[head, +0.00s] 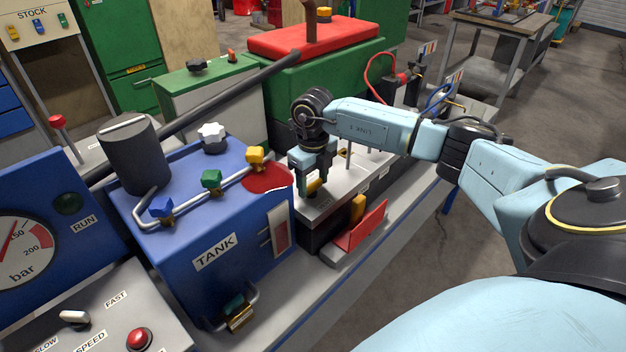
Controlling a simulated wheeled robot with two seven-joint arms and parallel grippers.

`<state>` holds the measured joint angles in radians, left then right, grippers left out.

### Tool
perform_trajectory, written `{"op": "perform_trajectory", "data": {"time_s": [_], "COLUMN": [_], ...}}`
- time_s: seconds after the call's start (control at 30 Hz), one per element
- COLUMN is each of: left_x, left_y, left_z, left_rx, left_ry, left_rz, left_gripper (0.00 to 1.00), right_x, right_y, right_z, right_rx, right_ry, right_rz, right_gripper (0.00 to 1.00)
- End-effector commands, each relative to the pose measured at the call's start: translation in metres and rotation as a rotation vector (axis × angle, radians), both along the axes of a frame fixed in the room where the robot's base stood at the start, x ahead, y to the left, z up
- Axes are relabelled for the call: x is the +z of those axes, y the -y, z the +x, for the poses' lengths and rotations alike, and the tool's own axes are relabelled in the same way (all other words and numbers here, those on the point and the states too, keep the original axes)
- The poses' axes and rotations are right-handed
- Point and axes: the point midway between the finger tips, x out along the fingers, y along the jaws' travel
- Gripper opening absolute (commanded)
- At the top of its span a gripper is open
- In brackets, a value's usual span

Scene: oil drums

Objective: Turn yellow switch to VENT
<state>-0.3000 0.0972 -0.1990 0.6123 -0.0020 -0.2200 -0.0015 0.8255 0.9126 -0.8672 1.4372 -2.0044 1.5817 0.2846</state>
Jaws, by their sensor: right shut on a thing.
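My right gripper (313,180) points down over the grey top of a box (322,207) beside the blue tank. It is shut on the yellow switch (314,187), which shows only partly between the fingers. Small labels lie on the box top near the switch, but they are too small to read, so I cannot tell which position the switch is in. My left gripper is not in view.
The blue TANK (215,250) stands left of the gripper, with blue, green and yellow valves (257,155) on a pipe and a red patch (266,179).

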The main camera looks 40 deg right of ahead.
Motion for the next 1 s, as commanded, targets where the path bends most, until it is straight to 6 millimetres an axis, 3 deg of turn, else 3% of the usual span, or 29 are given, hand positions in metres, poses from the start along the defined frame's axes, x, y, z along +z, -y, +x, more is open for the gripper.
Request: {"op": "perform_trajectory", "data": {"time_s": [0.37, 0.6, 1.0], "left_x": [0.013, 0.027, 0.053], "left_y": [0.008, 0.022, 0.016], "left_z": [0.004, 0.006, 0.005], "left_rx": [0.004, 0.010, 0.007], "left_ry": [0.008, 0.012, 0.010], "left_rz": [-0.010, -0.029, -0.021], "left_gripper": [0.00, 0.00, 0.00], "right_x": [0.002, 0.003, 0.004], "right_y": [0.000, -0.001, -0.001], "right_z": [-0.001, -0.002, -0.004], "right_rx": [-0.156, -0.370, -0.750], "right_ry": [0.000, 0.000, 0.001], "right_rz": [0.000, 0.002, 0.001], "right_gripper": [0.32, 0.32, 0.32]}}
